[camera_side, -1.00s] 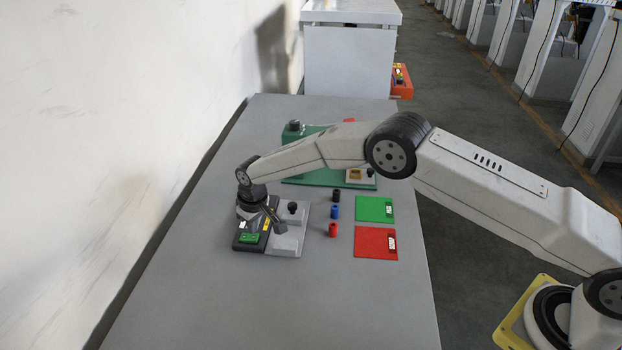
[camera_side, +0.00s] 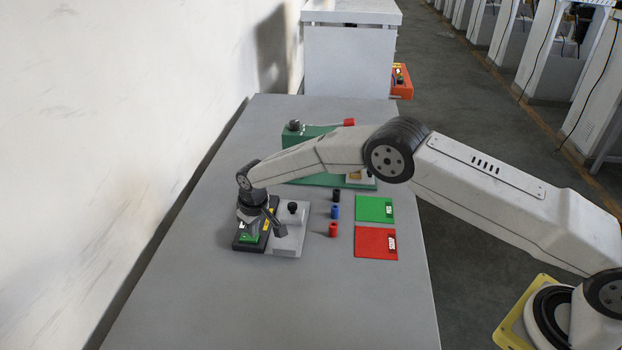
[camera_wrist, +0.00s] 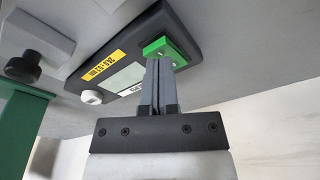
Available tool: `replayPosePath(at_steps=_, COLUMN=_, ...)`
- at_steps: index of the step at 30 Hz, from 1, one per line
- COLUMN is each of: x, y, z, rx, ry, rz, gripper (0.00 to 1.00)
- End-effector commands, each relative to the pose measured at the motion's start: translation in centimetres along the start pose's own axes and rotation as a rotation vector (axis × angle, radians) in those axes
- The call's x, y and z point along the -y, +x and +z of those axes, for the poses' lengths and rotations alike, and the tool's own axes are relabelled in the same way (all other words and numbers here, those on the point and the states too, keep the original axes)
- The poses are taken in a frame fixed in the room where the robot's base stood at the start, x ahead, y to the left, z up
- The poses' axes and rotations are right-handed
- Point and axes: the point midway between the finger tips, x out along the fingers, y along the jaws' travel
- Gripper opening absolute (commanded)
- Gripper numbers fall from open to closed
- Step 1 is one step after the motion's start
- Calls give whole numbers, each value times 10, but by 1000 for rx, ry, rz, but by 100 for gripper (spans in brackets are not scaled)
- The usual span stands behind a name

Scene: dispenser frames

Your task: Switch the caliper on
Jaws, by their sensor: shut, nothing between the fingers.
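The caliper is a dark unit (camera_wrist: 185,19) with a yellow label, a light display panel, a white button (camera_wrist: 91,97) and a green button (camera_wrist: 171,47). In the side view its green part (camera_side: 249,238) shows below my gripper, at the left of the table. My gripper (camera_wrist: 160,62) is shut and empty. Its fingertips are at the green button in the wrist view; I cannot tell whether they touch it. In the side view my gripper (camera_side: 254,228) points down over the dark unit and hides part of it.
A grey block with a black knob (camera_side: 292,207) adjoins the dark unit. Black, blue and red cylinders (camera_side: 333,230) stand to its right, then a green plate (camera_side: 375,208) and a red plate (camera_side: 372,243). A green fixture (camera_side: 310,133) stands behind. The front table is clear.

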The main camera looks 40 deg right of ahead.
Motion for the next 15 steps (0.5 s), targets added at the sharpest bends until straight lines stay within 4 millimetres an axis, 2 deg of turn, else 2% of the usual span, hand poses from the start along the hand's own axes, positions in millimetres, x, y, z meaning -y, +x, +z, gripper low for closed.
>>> replayPosePath(at_steps=15, x=0, y=6, z=1, rx=0, ry=0, rz=0, gripper=0)
